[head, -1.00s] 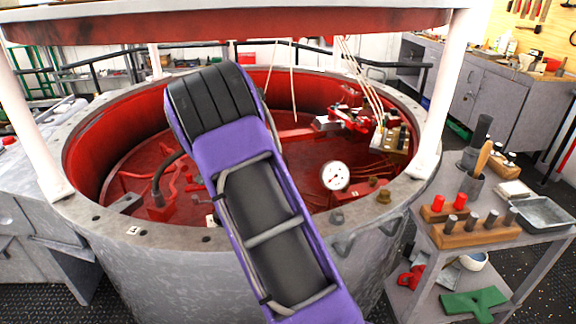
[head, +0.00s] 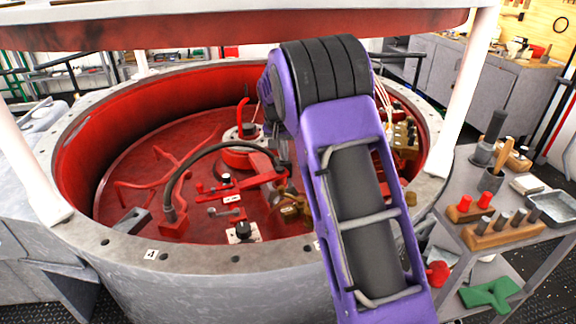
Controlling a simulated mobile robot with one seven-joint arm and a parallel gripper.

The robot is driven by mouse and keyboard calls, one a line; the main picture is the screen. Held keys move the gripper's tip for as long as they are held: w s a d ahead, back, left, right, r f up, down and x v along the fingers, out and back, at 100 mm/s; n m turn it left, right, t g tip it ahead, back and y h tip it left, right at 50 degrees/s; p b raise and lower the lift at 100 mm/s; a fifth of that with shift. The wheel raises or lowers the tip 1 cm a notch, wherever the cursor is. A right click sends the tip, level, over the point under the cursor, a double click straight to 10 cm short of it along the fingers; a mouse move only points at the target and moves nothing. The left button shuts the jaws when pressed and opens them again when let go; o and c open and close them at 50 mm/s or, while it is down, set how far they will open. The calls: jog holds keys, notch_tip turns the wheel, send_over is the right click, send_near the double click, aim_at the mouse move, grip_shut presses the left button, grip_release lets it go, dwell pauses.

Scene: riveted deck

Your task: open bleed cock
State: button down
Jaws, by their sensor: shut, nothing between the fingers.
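My purple arm reaches over the round red-lined tub (head: 215,262), and its elbow hides part of the inside. I cannot make out my gripper; it is hidden behind the arm. Brass fittings (head: 290,209) sit just left of my arm, partly covered by it. A small red-handled valve-like part (head: 212,187) lies on the tub floor to their left. A black knob on a white plate (head: 242,232) stands near the front wall. I cannot tell which of these is the bleed cock, or whether it is open.
A dark curved hose (head: 205,152) arches across the tub. White posts (head: 462,95) hold a lid (head: 230,25) above it. At right, a cart (head: 520,245) carries wooden blocks with red and grey pegs, and a metal tray (head: 553,208). The tub's left half is free of my arm.

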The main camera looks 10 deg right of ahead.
aim_at(281, 187)
notch_tip(281, 187, down, 9)
jog(key=b, duration=0.1)
jog(key=shift+s+a, duration=0.2)
jog(key=shift+s, duration=0.25)
jog(key=shift+s+a+n, duration=0.35)
jog(key=shift+s+n, duration=0.3)
jog(key=shift+n, duration=0.05)
jog(key=shift+r, duration=0.15)
